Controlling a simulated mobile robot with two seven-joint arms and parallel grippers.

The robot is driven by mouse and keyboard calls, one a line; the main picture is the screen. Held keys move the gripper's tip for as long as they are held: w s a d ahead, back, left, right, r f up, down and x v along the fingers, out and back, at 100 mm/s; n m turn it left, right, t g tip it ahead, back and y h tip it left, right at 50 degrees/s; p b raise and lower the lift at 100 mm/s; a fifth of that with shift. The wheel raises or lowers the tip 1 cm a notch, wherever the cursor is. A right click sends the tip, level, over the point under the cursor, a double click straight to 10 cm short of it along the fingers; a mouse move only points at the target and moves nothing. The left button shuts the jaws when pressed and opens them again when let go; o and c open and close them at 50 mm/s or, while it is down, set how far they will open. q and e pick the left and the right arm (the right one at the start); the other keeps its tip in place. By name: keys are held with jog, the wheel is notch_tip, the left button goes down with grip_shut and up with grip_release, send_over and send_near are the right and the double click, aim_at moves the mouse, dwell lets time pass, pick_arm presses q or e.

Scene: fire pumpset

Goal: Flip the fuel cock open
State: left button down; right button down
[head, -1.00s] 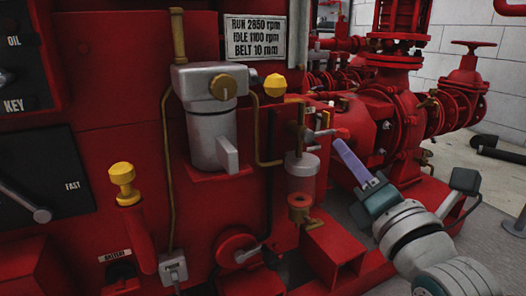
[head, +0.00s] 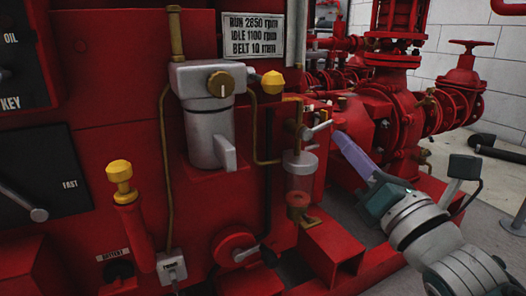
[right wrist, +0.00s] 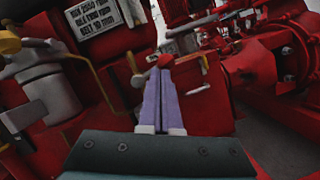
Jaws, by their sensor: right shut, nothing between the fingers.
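The fuel cock (head: 300,131) is a small brass valve above a clear bowl (head: 299,176) on the red engine housing. Its silver lever (head: 319,128) points right and slightly up in the head view. My right gripper (head: 338,138) has purple fingers, shut and empty, just right of and below the lever's end. It also shows in the right wrist view (right wrist: 163,73). My left gripper is not in view.
A grey filter housing (head: 208,125) with a brass knob stands left of the cock. A yellow knob (head: 273,83) is above it. A red box bracket (head: 332,249) sits below. Red pipes and a flanged valve (head: 462,85) are behind on the right.

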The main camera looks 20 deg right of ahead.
aim_at(344, 128)
jog(key=shift+a+r+n+y+b, duration=0.15)
jog(key=shift+r+n+y+b, duration=0.6)
jog(key=shift+n, duration=1.5)
jog(key=shift+a+r+n+y+b, duration=0.15)
jog(key=shift+n+y+b, duration=0.2)
jog(key=shift+n+y, duration=1.3)
jog(key=shift+a+r+n+y+b, duration=0.15)
jog(key=shift+r+n+y+b, duration=0.35)
jog(key=shift+n, duration=2.3)
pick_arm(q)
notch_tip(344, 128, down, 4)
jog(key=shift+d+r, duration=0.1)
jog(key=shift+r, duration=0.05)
pick_arm(e)
jog(key=shift+a+r+n+g, duration=0.15)
jog(key=shift+n+g, duration=0.25)
jog(key=shift+n, duration=0.3)
pick_arm(q)
jog(key=shift+b, duration=0.3)
pick_arm(e)
jog(key=shift+n, duration=0.4)
